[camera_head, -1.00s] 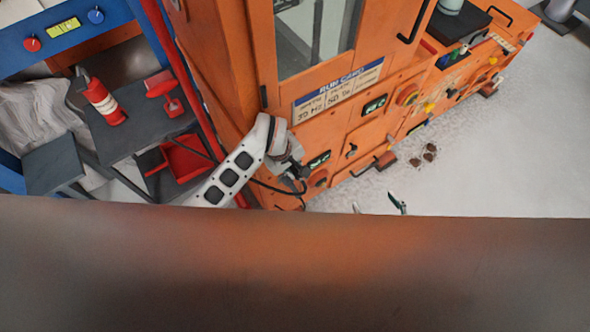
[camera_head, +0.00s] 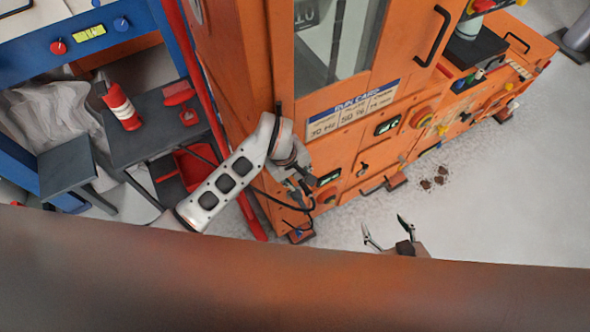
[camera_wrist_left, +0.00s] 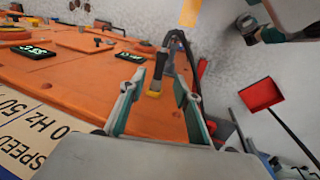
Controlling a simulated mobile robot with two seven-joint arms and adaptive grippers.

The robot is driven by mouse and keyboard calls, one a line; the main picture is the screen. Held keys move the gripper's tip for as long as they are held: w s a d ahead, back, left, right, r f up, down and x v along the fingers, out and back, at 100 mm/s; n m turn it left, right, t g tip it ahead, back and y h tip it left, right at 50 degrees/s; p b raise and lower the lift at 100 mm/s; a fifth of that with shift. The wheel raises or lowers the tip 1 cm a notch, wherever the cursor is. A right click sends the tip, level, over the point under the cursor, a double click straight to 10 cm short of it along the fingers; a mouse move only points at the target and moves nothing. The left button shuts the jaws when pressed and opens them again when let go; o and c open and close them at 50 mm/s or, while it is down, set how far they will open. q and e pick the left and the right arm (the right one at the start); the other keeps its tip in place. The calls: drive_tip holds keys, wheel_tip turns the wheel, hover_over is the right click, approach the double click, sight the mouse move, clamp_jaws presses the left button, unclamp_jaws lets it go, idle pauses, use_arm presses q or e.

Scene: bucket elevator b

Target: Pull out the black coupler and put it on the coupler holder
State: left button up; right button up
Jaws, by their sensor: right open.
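The black coupler (camera_wrist_left: 160,66) stands on a yellow base on the orange panel in the left wrist view, with a black cable beside it. My left gripper (camera_head: 304,186) is by the lower left of the orange machine front. In the wrist view its two fingers are apart, one on each side of the coupler in the picture; I see no contact. In the head view the gripper hides the coupler. My right gripper (camera_head: 388,236) is open and empty over the grey floor. I cannot make out the coupler holder for certain.
The orange machine (camera_head: 350,150) has knobs, handles and displays along its front. Brown debris (camera_head: 434,179) lies on the floor. A large blurred brown surface covers the bottom of the head view.

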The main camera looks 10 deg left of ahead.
use_arm(q)
drive_tip(key=v, duration=0.6)
idle(0.3)
drive_tip(key=shift+s, duration=0.1)
